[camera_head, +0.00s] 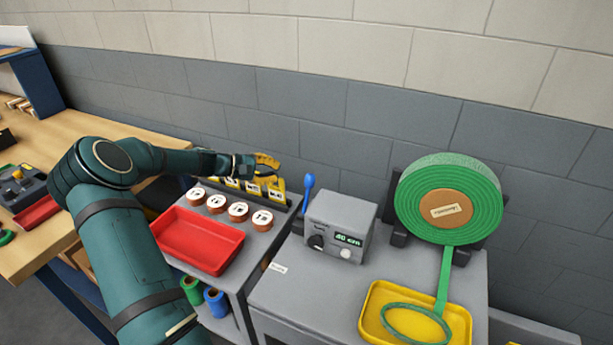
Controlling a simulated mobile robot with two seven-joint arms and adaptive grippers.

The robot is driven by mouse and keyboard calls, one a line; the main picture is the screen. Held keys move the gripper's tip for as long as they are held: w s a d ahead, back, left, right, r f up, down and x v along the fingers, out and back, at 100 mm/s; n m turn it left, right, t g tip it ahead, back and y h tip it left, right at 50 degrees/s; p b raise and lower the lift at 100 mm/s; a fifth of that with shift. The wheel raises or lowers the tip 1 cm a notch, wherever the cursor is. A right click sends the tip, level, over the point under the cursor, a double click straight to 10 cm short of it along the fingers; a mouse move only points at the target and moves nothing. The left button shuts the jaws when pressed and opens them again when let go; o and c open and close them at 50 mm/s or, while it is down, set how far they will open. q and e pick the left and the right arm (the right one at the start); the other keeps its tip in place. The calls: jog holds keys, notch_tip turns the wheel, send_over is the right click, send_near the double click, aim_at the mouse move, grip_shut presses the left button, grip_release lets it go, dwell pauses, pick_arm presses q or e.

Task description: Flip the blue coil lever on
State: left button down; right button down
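The blue lever (309,188) stands upright with a rounded knob at its top, at the back between the low side table and the grey machine. My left gripper (270,169) is just left of the lever, above the row of yellow tags, and a gap shows between it and the lever. Its fingers are small and overlap the yellow tags, so I cannot tell whether they are open or shut. My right gripper is not in view. The green coil (408,210) stands on the right, its strip hanging down into a yellow tray (462,325).
A grey control box (326,222) with a green display reading about 40 cm stands right of the lever. Several round labelled pieces (216,204) and a red tray (237,250) lie under my arm. Blue and green rolls (215,302) sit below. A wooden bench (90,125) is at left.

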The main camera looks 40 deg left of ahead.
aim_at(307, 196)
pick_arm(q)
jog(key=shift+s, duration=0.1)
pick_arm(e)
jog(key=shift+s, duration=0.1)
